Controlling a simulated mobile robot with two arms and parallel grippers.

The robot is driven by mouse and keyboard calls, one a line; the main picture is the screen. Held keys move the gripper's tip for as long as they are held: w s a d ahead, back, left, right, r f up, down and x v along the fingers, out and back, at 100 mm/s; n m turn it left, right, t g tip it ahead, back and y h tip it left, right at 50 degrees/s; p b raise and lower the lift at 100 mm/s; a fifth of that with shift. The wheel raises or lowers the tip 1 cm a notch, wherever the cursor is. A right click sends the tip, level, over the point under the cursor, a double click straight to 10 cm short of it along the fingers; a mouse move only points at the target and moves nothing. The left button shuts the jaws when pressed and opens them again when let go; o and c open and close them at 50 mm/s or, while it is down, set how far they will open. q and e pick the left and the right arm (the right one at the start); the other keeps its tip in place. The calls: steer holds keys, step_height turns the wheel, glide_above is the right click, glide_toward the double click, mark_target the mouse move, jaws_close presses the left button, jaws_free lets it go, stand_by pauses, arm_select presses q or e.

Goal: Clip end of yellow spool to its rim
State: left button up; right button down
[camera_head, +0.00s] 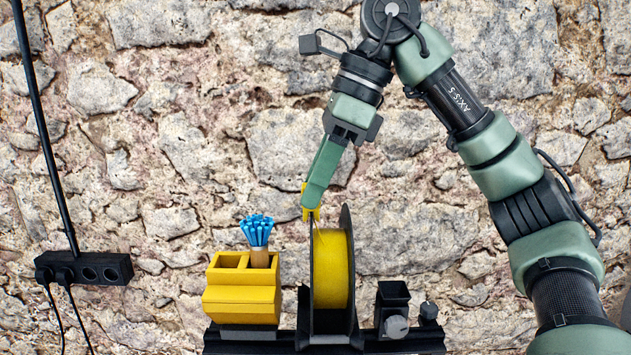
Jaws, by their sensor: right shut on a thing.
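The yellow spool (330,270) stands upright in the lower middle, with yellow filament wound between two black rims. My right gripper (311,212) points down at the top of the spool's left rim. It is shut on a small yellow piece (311,200), which looks like a clip. My left gripper is not in view.
A yellow holder (240,295) with a bunch of blue ties (257,230) stands left of the spool. A black block (393,300) with a grey knob stands right of it, on the black rail (415,342). A power strip (85,269) hangs on the stone wall at left.

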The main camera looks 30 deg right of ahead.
steer(key=shift+f, duration=0.35)
stand_by(1.1)
steer(key=c, duration=1.1)
jaws_free()
steer(key=shift+c, duration=0.2)
steer(key=shift+w+d, duration=0.15)
steer(key=shift+w, duration=0.05)
steer(key=o, duration=0.5)
steer(key=shift+r, duration=0.1)
steer(key=shift+c, duration=0.2)
steer(key=shift+s+r, duration=0.1)
steer(key=shift+s, duration=0.1)
steer(key=shift+w+r, duration=0.1)
